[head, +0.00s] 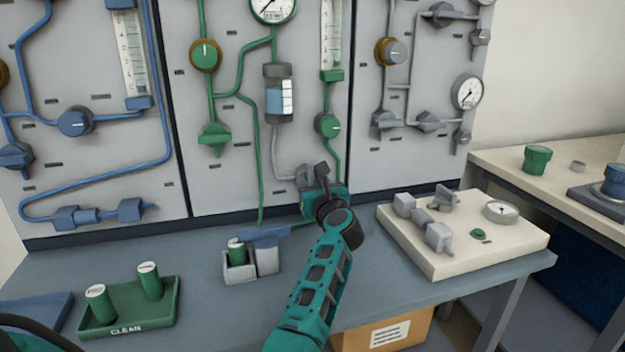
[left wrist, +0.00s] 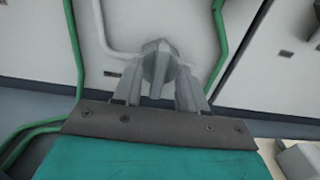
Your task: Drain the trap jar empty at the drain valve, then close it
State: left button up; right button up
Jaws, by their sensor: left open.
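The trap jar (head: 271,92) is mounted upright on the middle panel, with grey caps, a bluish body and a white label; its liquid level is unclear. A pale pipe runs from below it to the grey drain valve (head: 303,176). My left gripper (head: 318,174) is at this valve and partly covers it. In the left wrist view the drain valve (left wrist: 158,60) shows just beyond and between the open fingers (left wrist: 158,88). I cannot tell whether the fingers touch it or how its handle is set. My right gripper is not in view.
Green tubing (head: 259,160) runs down left of the valve. Bare bench lies between tray and holder.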

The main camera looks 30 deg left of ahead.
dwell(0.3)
pick_arm(q)
jog(key=shift+c, duration=0.9)
grip_shut()
jog(key=shift+r, duration=0.1)
